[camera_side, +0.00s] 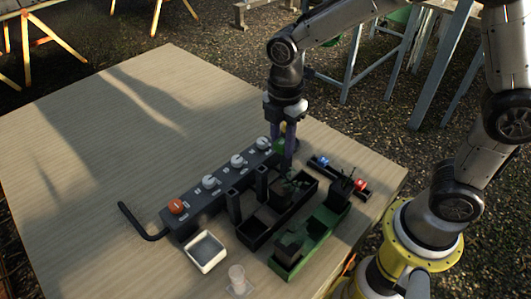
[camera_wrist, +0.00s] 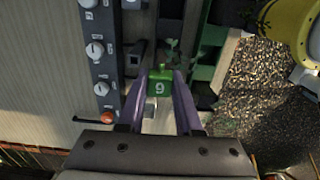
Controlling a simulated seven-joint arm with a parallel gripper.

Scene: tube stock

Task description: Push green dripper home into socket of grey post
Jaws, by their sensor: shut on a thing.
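The green dripper (camera_wrist: 160,88) is a small green block with a pale digit on its face. My gripper (camera_wrist: 160,78) is shut on it, with one purple finger on each side. Dark grey upright posts stand nearby, one at the black tray's edge (camera_side: 261,182) and another closer to the camera (camera_side: 234,206). I cannot tell which has the socket. The dripper's lower end is hidden.
A grey strip (camera_side: 223,190) with white dials and an orange knob lies left of the posts. A black tray (camera_side: 255,238) and a green tray (camera_side: 287,268) hold dark pots. A white dish (camera_side: 207,265), a clear cup (camera_side: 237,277) and a rack (camera_side: 342,178) stand around. The table's left is clear.

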